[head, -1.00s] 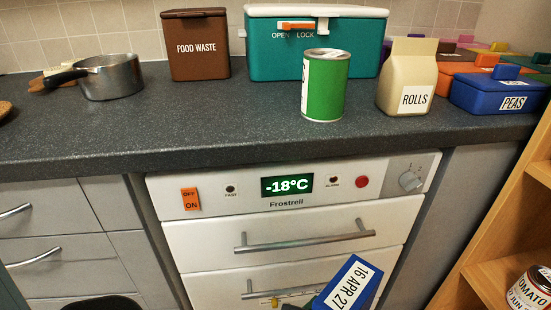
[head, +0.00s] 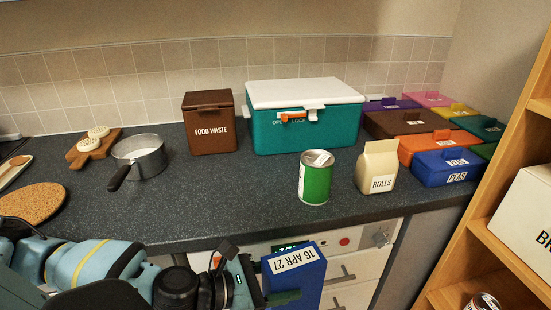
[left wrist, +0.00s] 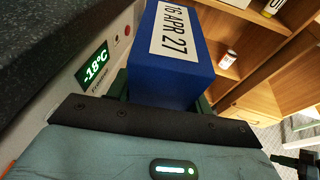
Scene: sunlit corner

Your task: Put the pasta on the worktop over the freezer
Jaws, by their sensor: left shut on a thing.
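A blue box with a white label reading "16 APR 27" (head: 299,277) is held in my left gripper (head: 268,290), in front of the freezer and near the worktop's front edge. I cannot read a pasta label on it. The box also shows close up in the left wrist view (left wrist: 172,70), between the fingers. The dark grey worktop (head: 240,205) runs above the white freezer (head: 345,275), whose front is partly hidden by the box and my left arm. The freezer display reads -18°C in the left wrist view (left wrist: 95,64). My right gripper is not in view.
On the worktop stand a green can (head: 315,180), a rolls bag (head: 377,168), a teal cool box (head: 300,125), a food waste bin (head: 209,128), a saucepan (head: 140,158) and several coloured boxes such as peas (head: 447,170). Bare worktop lies left of the can. A wooden shelf (head: 500,235) stands right.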

